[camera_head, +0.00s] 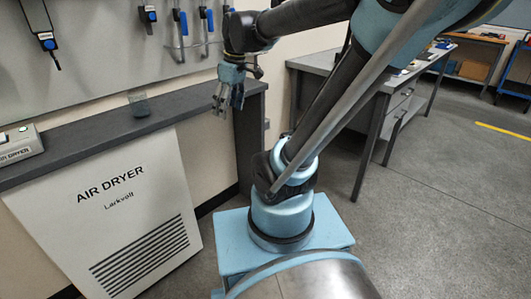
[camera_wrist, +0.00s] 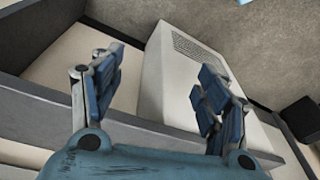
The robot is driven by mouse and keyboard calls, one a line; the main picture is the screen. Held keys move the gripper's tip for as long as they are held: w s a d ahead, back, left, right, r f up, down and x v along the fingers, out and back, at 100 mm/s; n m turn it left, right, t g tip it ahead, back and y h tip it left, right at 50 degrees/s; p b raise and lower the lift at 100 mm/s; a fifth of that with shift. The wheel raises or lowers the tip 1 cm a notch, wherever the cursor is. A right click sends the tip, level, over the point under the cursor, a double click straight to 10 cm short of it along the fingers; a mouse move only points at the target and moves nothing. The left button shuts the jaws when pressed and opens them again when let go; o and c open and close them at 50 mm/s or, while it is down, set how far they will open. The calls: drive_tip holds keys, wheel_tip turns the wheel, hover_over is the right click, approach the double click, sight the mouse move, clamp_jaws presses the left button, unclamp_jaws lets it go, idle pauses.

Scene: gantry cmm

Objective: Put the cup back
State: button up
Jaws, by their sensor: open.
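The two are clearly apart. In the wrist view my gripper (camera_wrist: 158,85) has its blue finger pads spread wide with nothing between them. The cup does not show in the wrist view.
A white air dryer cabinet (camera_head: 110,215) stands below the worktop. A small labelled box (camera_head: 20,145) sits at its left end. Tools hang on the wall panel (camera_head: 100,60) above. A grey workbench (camera_head: 340,68) stands at the right, with open floor (camera_head: 440,200) in front.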

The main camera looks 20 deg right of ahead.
drive_tip(key=s+d+f+m+t+h, duration=0.1)
drive_tip(key=s+d+f+m+h, duration=0.1)
drive_tip(key=s+d+f+m, duration=0.7)
wheel_tip(320, 180, down, 4)
drive_tip(key=shift+s+d+r, duration=0.1)
drive_tip(key=shift+s+d, duration=0.4)
drive_tip(key=shift+s, duration=0.5)
drive_tip(key=shift+w+f, duration=0.25)
drive_tip(key=shift+w, duration=0.25)
idle(0.6)
